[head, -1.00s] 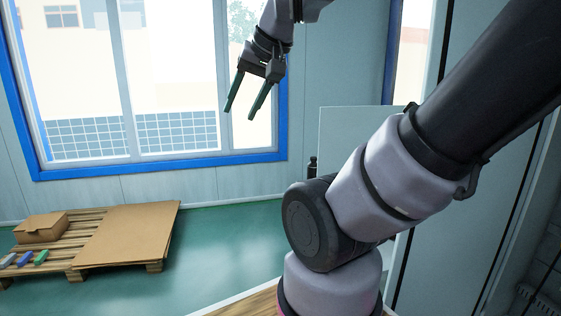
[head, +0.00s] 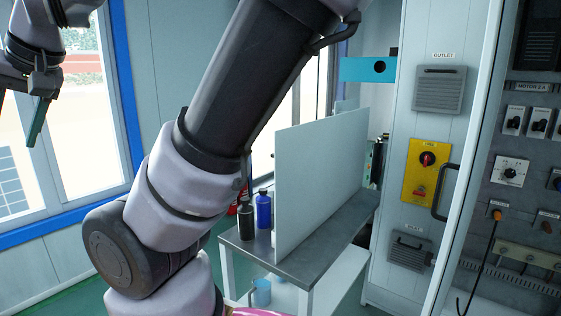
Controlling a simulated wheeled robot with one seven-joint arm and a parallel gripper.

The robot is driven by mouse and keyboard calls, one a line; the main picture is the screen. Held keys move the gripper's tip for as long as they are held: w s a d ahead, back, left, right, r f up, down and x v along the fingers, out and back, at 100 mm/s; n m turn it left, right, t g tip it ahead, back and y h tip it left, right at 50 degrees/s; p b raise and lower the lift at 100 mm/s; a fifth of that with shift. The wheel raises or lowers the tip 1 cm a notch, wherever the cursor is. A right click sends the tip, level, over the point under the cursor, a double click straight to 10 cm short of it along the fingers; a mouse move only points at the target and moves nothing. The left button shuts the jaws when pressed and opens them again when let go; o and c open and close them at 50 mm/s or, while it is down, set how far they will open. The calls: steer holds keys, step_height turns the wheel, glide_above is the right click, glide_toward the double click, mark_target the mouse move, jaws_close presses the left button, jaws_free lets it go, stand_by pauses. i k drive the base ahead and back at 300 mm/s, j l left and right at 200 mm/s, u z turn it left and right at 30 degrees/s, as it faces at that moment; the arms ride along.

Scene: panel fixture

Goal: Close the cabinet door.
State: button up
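My gripper (head: 18,112) is at the far upper left of the head view, partly cut off by the picture's edge. Its dark green fingers are apart, with nothing seen between them. A tall, narrow white upright (head: 462,185) with a black bow handle (head: 443,192) stands at the right, beside the cabinet interior (head: 515,185) with its switches and sockets. It looks like the cabinet door seen nearly edge-on, standing open, but I cannot tell its full extent. My gripper is far to the left of the handle, touching nothing visible.
A grey table (head: 300,262) holds an upright pale panel (head: 320,185), a blue bottle (head: 263,210) and a dark bottle (head: 246,220). A wall with a yellow switch plate (head: 425,170) stands behind. My arm crosses the left half. Windows are at left.

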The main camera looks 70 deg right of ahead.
mark_target(501, 16)
steer(key=z, duration=0.45)
steer(key=i+z, duration=0.15)
steer(key=z, duration=0.35)
steer(key=j+z, duration=0.1)
steer(key=z, duration=0.35)
steer(key=i+j+z, duration=0.1)
steer(key=z, duration=2.35)
steer(key=j+z, duration=0.1)
steer(key=j, duration=0.65)
steer(key=l, duration=0.75)
